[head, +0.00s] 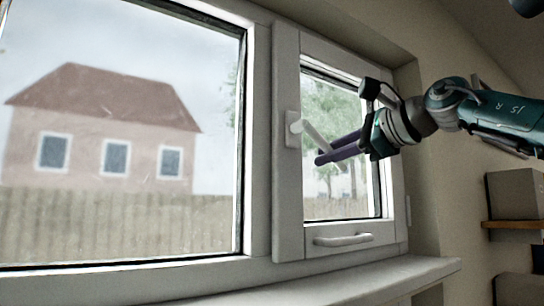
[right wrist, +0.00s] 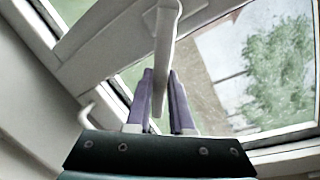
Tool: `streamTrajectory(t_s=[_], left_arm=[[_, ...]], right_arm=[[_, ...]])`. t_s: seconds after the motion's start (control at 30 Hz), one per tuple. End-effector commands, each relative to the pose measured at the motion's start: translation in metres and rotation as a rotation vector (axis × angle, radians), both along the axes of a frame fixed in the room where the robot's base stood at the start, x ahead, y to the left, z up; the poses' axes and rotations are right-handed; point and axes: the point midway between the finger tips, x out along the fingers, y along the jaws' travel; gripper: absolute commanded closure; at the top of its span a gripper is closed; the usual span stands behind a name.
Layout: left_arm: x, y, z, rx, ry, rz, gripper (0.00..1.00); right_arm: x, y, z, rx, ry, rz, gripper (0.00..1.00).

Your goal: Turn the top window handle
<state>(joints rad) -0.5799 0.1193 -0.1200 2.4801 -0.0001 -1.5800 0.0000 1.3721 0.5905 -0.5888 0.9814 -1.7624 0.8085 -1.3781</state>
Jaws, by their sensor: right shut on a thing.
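The top window handle (head: 314,134) is a white lever on a small plate at the left side of the small window's frame. Its lever slants right and down from the plate. My right gripper (head: 321,157), with purple fingers, reaches in from the right and is shut on the lever. In the right wrist view the handle (right wrist: 163,50) passes between the two fingertips (right wrist: 160,76). The far end of the lever is partly hidden by the fingers in the head view. My left gripper is not in view.
A white lower handle (head: 343,239) is on the bottom rail of the small window (head: 288,200). A large fixed pane (head: 120,220) is to the left. The sill (head: 370,282) runs below. Boxes (head: 515,192) sit on a shelf at the right.

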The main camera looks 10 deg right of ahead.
Motion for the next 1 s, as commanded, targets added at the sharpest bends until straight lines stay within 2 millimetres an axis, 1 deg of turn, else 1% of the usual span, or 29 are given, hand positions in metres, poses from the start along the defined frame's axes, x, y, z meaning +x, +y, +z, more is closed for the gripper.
streamTrajectory(t_s=[0.03,0.3,0.5,0.73,1.0], left_arm=[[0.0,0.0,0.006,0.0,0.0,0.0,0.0],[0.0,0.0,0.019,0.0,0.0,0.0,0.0],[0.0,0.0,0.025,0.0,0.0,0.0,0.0],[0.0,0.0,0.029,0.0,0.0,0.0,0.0],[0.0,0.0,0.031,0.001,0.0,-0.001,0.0]], right_arm=[[0.001,-0.004,0.007,-0.042,-0.016,-0.004,1.0],[0.003,-0.01,0.023,-0.277,-0.101,-0.002,1.0],[0.004,-0.013,0.033,-0.423,-0.154,-0.002,1.0],[0.005,-0.013,0.041,-0.539,-0.198,0.0,1.0],[0.004,-0.013,0.045,-0.6,-0.219,0.0,1.0]])
